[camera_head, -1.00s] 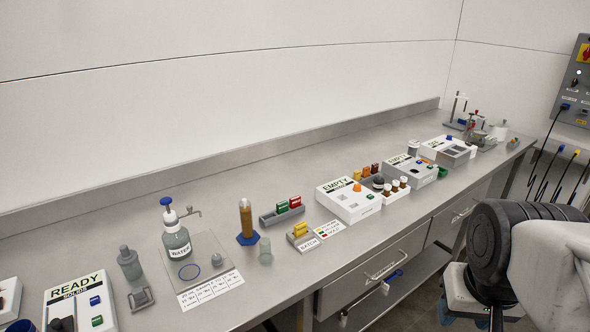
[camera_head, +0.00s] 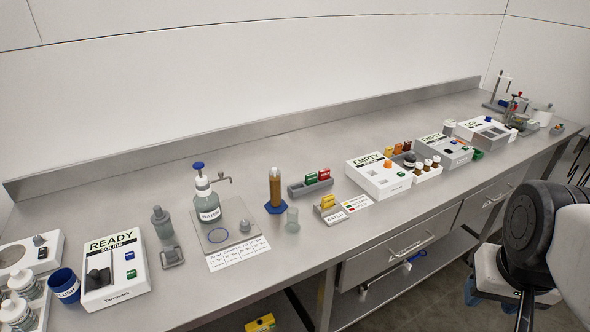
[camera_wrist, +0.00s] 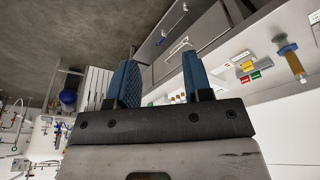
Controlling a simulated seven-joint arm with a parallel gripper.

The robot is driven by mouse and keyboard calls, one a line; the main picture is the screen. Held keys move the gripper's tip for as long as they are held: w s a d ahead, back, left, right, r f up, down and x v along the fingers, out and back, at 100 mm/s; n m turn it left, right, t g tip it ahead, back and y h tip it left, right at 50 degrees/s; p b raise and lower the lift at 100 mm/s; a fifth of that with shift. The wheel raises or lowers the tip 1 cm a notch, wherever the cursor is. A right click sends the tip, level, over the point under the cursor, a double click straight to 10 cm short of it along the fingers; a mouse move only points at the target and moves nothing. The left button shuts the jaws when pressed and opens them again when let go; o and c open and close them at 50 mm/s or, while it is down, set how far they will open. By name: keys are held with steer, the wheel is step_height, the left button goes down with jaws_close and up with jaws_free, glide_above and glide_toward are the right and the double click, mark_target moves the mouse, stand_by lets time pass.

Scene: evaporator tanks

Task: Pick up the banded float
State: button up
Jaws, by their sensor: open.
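I cannot make out a banded float for certain in either view. An amber cylinder on a blue base (camera_head: 275,187) stands mid-bench in the head view; whether a float is inside it is too small to tell. It also shows in the wrist view (camera_wrist: 291,57). My gripper (camera_wrist: 160,78) shows two blue fingers, spread apart with nothing between them. It is off the front of the bench, with the drawers and bench top beyond.
The steel bench (camera_head: 330,222) carries a WATER bottle (camera_head: 207,204), a small clear beaker (camera_head: 292,220), an EMPTY box (camera_head: 378,180) and a READY box (camera_head: 112,270). A dark cup (camera_head: 66,286) stands at the left.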

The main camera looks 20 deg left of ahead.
stand_by(0.6)
steer(key=w+a+r+n+g, duration=0.1)
steer(key=w+a+r+n, duration=0.2)
steer(key=w+a, duration=0.85)
steer(key=w+a+r+n+g, duration=0.1)
steer(key=w+a+r+n, duration=0.2)
steer(key=w+a, duration=0.85)
steer(key=w+a+f+n, duration=0.1)
steer(key=w+a+f, duration=0.2)
steer(key=w+a, duration=0.2)
steer(key=w+a+f+n+g, duration=0.1)
steer(key=w+a+f+n, duration=0.1)
steer(key=w+a, duration=0.4)
steer(key=w+a+f+n+h, duration=0.1)
steer(key=w+a+f, duration=0.3)
steer(key=a, duration=1)
steer(key=shift+w+f+n, duration=0.1)
steer(key=shift+w+n, duration=0.6)
steer(key=shift+w, duration=0.15)
steer(key=shift+a+f, duration=0.1)
steer(key=shift+a, duration=0.25)
steer(key=shift+f, duration=0.1)
steer(key=shift+d+f, duration=0.15)
steer(key=shift+f, duration=1.05)
